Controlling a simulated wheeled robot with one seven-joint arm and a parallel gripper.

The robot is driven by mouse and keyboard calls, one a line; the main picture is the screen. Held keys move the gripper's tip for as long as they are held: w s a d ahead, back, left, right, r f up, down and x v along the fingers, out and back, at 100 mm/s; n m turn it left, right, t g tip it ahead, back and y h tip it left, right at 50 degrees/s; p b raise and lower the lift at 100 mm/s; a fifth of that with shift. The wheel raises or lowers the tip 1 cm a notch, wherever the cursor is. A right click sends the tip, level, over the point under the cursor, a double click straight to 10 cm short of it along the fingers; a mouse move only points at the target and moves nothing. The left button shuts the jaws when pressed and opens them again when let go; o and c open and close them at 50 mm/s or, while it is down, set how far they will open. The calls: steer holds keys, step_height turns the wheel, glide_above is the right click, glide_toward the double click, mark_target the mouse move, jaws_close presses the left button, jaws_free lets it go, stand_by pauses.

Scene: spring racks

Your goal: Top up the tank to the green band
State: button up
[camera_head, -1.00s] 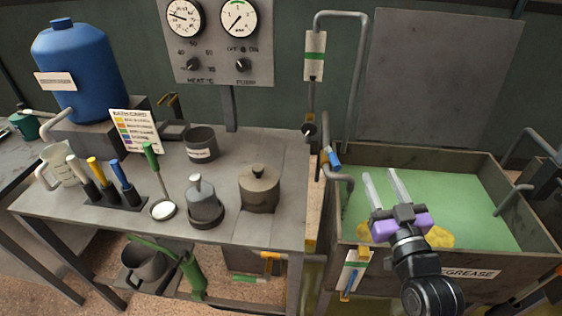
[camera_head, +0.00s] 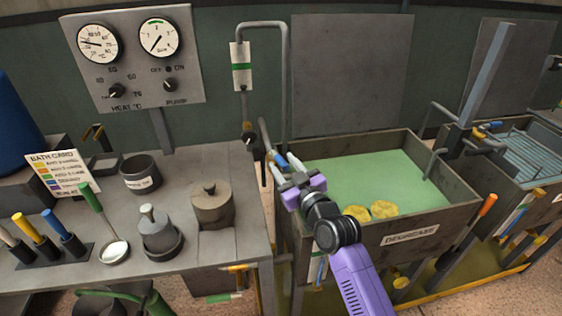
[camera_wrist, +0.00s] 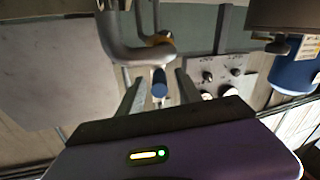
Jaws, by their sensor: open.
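The tank marked DEGREASE (camera_head: 410,238) holds pale green liquid (camera_head: 372,178) with yellow lumps in it. A pipe with a blue-handled valve (camera_head: 281,160) stands at its left rim. My gripper (camera_head: 284,172) is open at this valve. In the wrist view the blue handle (camera_wrist: 159,84) shows between my two fingers, and I cannot tell if they touch it. A white plate with a green band (camera_head: 241,66) hangs on the pipework at the back. A white gauge strip (camera_head: 317,268) on the tank's front is mostly hidden by my arm.
A bench (camera_head: 200,250) to the left carries a lidded pot (camera_head: 211,208), a dark cup (camera_head: 141,174), a ladle and coloured-handled tools. A panel with two dials (camera_head: 135,60) stands behind it. A second tank with a rack (camera_head: 520,155) is at the right.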

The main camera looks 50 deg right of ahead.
steer(key=shift+w+d, duration=0.25)
steer(key=shift+w, duration=0.4)
jaws_close()
stand_by(1.0)
